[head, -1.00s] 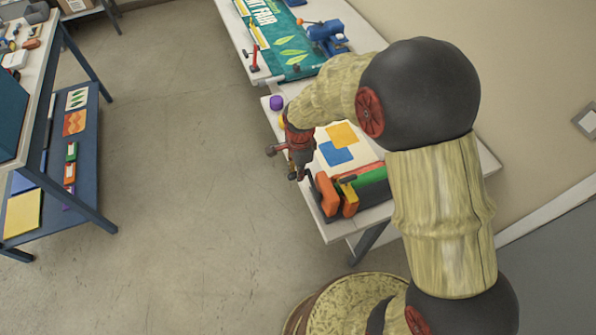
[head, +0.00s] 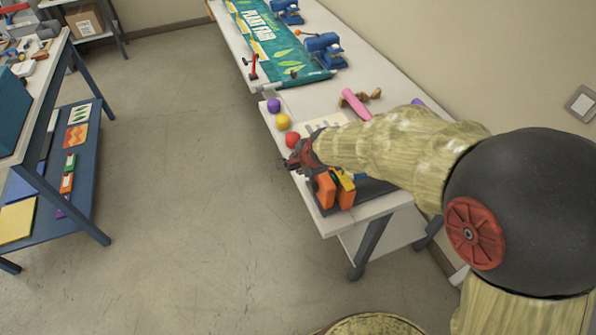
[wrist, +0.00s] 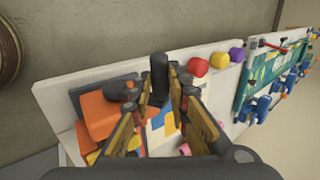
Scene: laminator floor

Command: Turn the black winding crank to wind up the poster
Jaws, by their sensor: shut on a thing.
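The black crank handle (wrist: 159,75) stands upright between my fingertips in the wrist view. My gripper (wrist: 160,88) is shut on it. A dark grey crank part with a round end (wrist: 120,90) shows to the left, beside the orange blocks. In the head view my gripper (head: 297,162) is at the near table's left edge, next to the orange blocks (head: 336,190), and the crank is hidden behind it. A sheet with yellow and blue patches (wrist: 163,118) lies beyond the fingers, partly covered by them.
Red (head: 292,140), yellow (head: 283,121) and purple (head: 273,105) round things line the table's left edge. A pink thing (head: 357,104) lies behind my arm. Blue clamp-like devices (head: 324,50) stand beside the poster. Open floor (head: 180,150) separates this from the left bench (head: 52,85).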

